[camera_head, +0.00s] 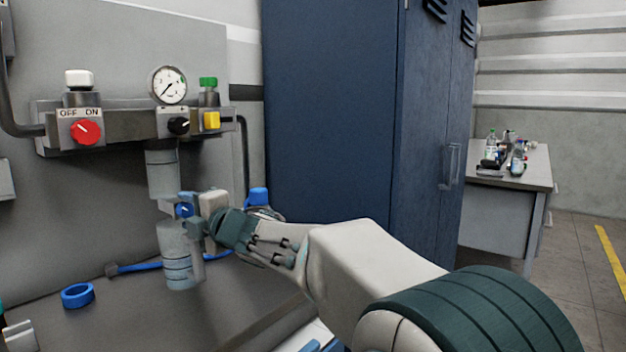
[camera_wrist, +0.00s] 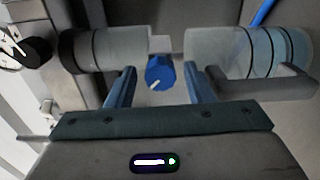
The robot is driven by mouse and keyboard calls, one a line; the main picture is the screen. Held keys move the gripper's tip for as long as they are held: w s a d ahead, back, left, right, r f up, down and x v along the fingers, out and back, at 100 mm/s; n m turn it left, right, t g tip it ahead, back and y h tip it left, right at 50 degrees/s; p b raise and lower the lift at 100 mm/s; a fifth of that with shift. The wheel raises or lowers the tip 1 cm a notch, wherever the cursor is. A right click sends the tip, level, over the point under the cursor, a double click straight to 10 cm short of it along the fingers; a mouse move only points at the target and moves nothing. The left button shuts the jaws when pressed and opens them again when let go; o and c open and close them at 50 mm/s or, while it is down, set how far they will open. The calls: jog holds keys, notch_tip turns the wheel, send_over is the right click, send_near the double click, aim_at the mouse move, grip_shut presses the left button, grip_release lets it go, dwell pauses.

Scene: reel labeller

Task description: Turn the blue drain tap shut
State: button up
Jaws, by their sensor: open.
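The blue drain tap (camera_wrist: 160,73) is a small round knob with a white pointer line, between the two clear cylinders of the air unit. In the head view the blue tap (camera_head: 184,210) shows just left of my gripper (camera_head: 192,214), partly covered by it. In the wrist view my gripper (camera_wrist: 160,88) is open, with one blue-grey finger on each side of the tap. Gaps show between the knob and both fingers. The pointer line slants toward the lower left in the wrist view.
A blue ring (camera_head: 77,295) lies on the bench (camera_head: 130,325). A blue cabinet (camera_head: 330,110) stands close behind my arm.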

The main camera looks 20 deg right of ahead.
jog(key=m+p, duration=0.3)
jog(key=m, duration=0.1)
jog(key=shift+a+r, duration=0.1)
jog(key=shift+r, duration=0.05)
jog(key=m+p, duration=0.8)
jog(key=p, duration=0.1)
jog(key=shift+m, duration=0.3)
jog(key=m+p, duration=0.3)
jog(key=p, duration=0.2)
jog(key=shift+r+m, duration=0.15)
jog(key=shift+m, duration=0.15)
jog(key=v, duration=1.3)
jog(key=s+d+r+m+g+h+p, duration=0.1)
jog(key=s+d+r+m+h+p, duration=0.1)
jog(key=d+r+m+h+p, duration=0.45)
jog(key=s+d+r+m+g+h+p, duration=0.2)
jog(key=s+d+g+h+p, duration=0.3)
jog(key=s+p, duration=0.4)
jog(key=shift+s+d+r+g, duration=0.25)
jog(key=shift+s+d+g, duration=0.35)
jog(key=shift+s, duration=0.5)
